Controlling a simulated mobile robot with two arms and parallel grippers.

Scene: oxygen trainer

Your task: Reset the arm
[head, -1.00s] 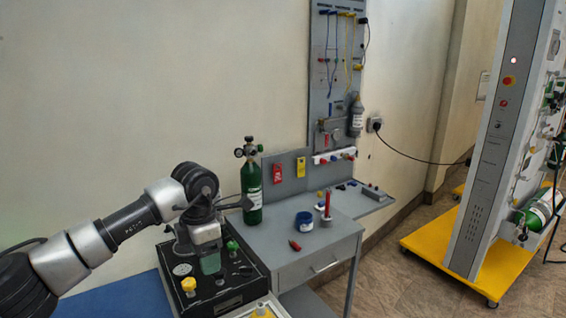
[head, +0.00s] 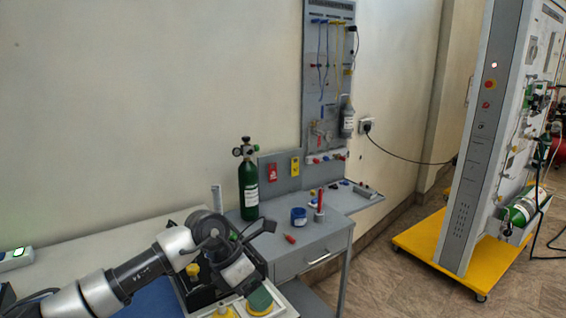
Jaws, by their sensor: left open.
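My left arm comes in from the lower left. Its gripper (head: 262,258) is open and sits above a black case (head: 196,297) at the bottom middle. My right gripper is not in view.
A grey side table (head: 322,238) holds a green oxygen cylinder (head: 249,190), a blue jar (head: 299,216) and a red marker-like item (head: 321,201). A tall panel on a yellow wheeled base (head: 438,257) stands at the right. Floor between them is clear.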

